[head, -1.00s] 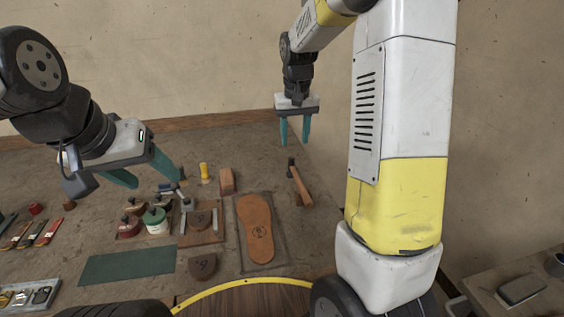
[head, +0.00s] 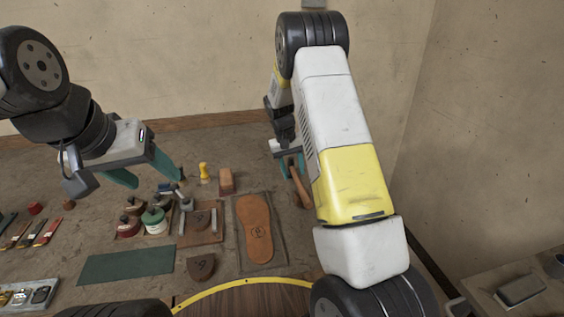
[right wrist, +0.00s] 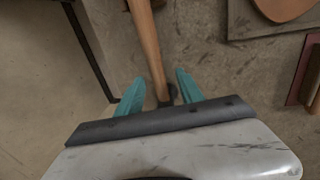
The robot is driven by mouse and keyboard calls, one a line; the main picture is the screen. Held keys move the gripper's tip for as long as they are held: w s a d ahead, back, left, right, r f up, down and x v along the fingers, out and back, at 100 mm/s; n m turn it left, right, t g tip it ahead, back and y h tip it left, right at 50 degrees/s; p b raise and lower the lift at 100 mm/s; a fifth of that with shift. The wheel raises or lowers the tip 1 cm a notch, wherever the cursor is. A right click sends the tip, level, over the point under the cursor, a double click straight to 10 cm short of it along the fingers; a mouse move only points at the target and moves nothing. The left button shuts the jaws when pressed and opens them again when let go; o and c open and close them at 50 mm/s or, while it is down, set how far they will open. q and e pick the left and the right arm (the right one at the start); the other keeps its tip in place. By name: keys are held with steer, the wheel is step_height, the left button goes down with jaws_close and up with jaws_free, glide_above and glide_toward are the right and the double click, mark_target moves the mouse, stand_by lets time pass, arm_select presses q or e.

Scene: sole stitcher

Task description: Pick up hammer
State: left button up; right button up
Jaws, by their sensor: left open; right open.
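The hammer has a wooden handle (head: 301,190) and lies on the workbench, right of the sole; my right arm covers part of it. In the right wrist view the handle (right wrist: 146,45) runs down between my fingers to a dark head (right wrist: 168,97). My right gripper (head: 290,163) is open and low over the head end; in the right wrist view its teal fingertips (right wrist: 158,82) stand on either side of the hammer, apart from it. My left gripper (head: 150,174) is open and empty above the left part of the bench.
A leather sole (head: 254,228) lies on a dark board left of the hammer. A wooden block (head: 226,181), a yellow-handled tool (head: 204,172), and jars such as a green-lidded one (head: 156,220) stand further left. A green mat (head: 126,266) lies in front.

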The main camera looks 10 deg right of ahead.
steer(key=shift+d+f, duration=0.15)
steer(key=shift+f, duration=0.55)
jaws_close()
steer(key=shift+r, duration=0.1)
stand_by(0.8)
